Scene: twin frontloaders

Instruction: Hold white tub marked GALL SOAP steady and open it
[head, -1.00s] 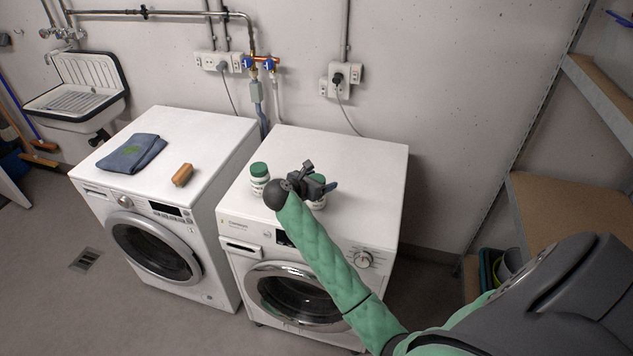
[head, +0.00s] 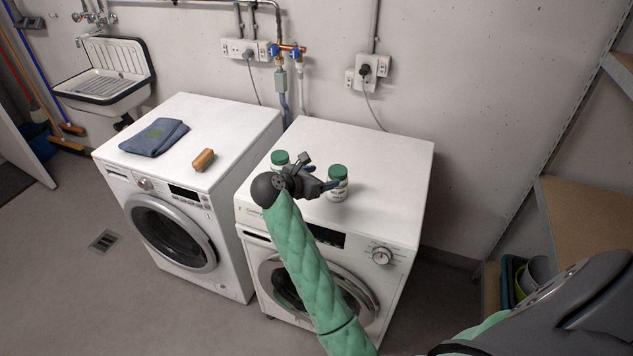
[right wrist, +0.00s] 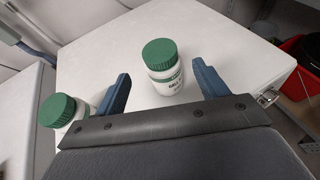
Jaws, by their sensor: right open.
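The white tub marked GALL SOAP (head: 338,189), with a green lid, stands upright on the right-hand machine. In the right wrist view the tub (right wrist: 168,82) shows part of its label, GALL S, with the rest unclear. My right gripper (head: 325,186) is open, just left of this tub in the head view. In the right wrist view its two blue fingers spread to either side of the tub, with gaps visible. A second white tub with a green lid (right wrist: 60,112) stands outside the left finger; my gripper partly hides it in the head view. My left gripper is out of view.
The right-hand machine's white top (head: 385,160) is clear around and behind the tubs. A folded blue cloth (head: 153,137) and a brown brush (head: 203,160) lie on the left-hand machine (head: 240,125). A wooden shelf (head: 570,215) stands at right.

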